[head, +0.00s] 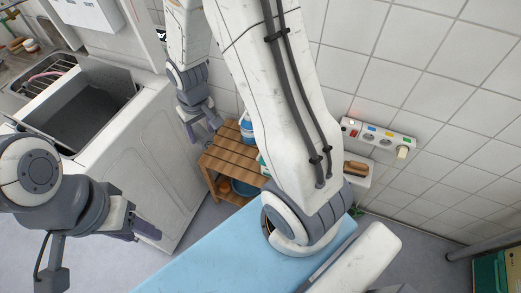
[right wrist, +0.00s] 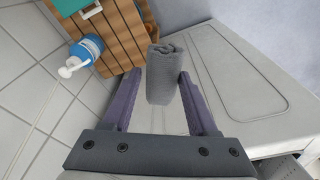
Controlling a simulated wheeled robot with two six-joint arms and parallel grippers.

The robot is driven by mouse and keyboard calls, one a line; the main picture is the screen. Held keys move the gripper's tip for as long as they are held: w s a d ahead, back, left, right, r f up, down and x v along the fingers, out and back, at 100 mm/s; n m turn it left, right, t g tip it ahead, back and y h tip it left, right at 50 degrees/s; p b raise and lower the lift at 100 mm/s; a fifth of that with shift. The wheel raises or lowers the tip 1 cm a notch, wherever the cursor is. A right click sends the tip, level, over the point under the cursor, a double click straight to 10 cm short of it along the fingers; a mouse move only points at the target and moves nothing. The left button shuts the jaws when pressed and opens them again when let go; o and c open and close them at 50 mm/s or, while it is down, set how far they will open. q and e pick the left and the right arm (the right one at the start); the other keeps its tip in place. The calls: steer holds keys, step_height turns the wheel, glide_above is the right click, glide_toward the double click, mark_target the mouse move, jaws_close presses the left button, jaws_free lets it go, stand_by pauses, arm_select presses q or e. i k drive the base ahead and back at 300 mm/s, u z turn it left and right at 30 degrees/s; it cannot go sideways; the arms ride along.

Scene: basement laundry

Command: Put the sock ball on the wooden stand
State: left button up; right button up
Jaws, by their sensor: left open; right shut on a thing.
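The sock ball (right wrist: 163,78) is a grey rolled cloth in the right wrist view. My right gripper (right wrist: 157,82) is shut on it, with a purple finger on each side. In the head view the right gripper (head: 202,125) hangs near the left back edge of the wooden stand (head: 228,152), and I cannot make out the sock there. The stand has a slatted brown top, which also shows in the right wrist view (right wrist: 118,42) at upper left, beyond the sock. My left gripper (head: 140,230) is open and empty in front of the white washer.
A blue and white bottle (head: 247,128) stands on the stand's back part. A blue tub (head: 244,188) sits on its lower shelf. The open-topped washer (head: 160,150) is left of the stand. A blue ironing board (head: 215,262) lies in front. The slatted top's front left looks clear.

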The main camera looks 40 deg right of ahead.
mark_target(225, 158)
steer(key=z, duration=2.7)
steer(key=k, duration=1.3)
steer(key=u, duration=1.75)
steer(key=i, duration=1)
